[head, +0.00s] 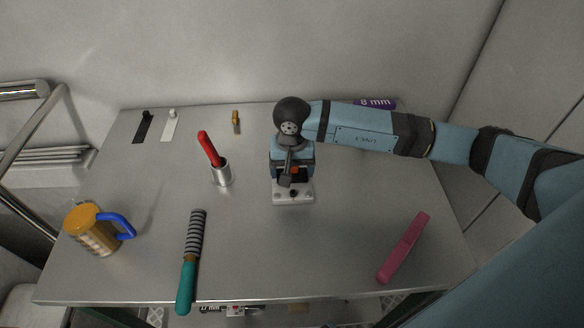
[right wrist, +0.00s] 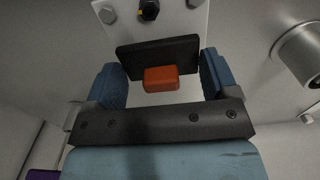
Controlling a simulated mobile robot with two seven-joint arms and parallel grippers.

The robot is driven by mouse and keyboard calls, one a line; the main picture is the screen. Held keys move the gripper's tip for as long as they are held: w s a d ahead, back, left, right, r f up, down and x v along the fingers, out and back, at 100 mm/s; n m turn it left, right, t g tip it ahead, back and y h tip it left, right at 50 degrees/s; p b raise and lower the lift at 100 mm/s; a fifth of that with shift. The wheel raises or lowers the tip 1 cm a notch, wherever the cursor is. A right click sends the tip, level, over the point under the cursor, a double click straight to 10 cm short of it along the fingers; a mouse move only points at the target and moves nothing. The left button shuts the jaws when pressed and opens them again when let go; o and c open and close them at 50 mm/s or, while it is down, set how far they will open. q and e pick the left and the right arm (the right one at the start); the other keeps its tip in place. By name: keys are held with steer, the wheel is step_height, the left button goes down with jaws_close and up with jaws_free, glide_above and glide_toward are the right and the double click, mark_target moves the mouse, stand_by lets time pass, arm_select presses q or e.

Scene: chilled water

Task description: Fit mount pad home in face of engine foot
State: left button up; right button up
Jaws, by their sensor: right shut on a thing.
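The engine foot (head: 293,200) is a pale block with bolts and a dark hole on its face, standing mid-table; its plate also shows at the top of the right wrist view (right wrist: 128,26). The mount pad (right wrist: 138,59) is a black slab with an orange-red block (right wrist: 161,78) at its middle. My right gripper (right wrist: 161,84) is shut on the mount pad, a blue finger at each end. In the head view the right gripper (head: 290,181) is at the foot's far side and partly hides it. Whether pad and foot touch I cannot tell. My left gripper is not in view.
A metal cup (head: 222,177) with a red-handled tool (head: 209,149) stands left of the foot. A purple 8 mm item (head: 376,103) is behind my arm.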

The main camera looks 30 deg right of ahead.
steer(key=shift+f+b, duration=0.35)
steer(key=shift+b, duration=0.2)
stand_by(0.5)
stand_by(0.4)
steer(key=o, duration=0.8)
step_height(320, 180, up, 14)
steer(key=shift+f, duration=0.15)
